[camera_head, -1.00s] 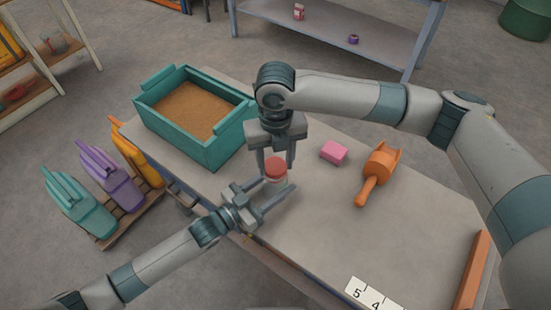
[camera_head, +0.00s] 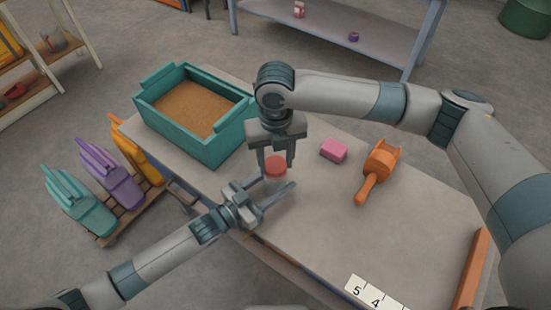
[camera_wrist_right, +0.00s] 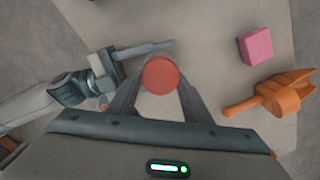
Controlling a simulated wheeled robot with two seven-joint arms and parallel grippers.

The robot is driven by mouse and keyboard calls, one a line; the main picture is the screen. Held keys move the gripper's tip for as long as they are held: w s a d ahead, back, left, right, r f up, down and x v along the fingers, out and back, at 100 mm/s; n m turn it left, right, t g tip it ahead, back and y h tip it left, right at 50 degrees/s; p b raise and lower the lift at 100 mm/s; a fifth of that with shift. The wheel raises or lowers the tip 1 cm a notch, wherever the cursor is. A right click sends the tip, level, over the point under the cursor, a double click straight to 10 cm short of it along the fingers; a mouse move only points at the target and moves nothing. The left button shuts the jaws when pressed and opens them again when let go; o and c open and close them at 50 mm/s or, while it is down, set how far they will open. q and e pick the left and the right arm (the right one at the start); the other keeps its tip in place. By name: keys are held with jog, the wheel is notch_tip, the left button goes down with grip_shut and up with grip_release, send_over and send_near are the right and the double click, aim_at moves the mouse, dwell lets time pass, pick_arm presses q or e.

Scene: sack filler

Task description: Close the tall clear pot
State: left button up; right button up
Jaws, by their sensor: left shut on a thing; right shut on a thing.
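The tall clear pot (camera_head: 277,184) is upright near the table's left front edge, its see-through body faint and partly hidden by grippers. A round red lid (camera_head: 275,166) is at its top; it also shows from above in the right wrist view (camera_wrist_right: 161,74). Whether the lid is seated or just above the rim I cannot tell. My right gripper (camera_head: 276,168) points down from above and is shut on the lid. My left gripper (camera_head: 279,184) reaches in low from the left and is shut on the pot's body.
A teal bin of brown grain (camera_head: 168,132) stands behind and left. A pink block (camera_head: 333,150) and an orange scoop (camera_head: 376,172) lie to the right. A number strip (camera_head: 372,294) is at the front. The table's right middle is clear.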

jog(key=shift+f, duration=0.3)
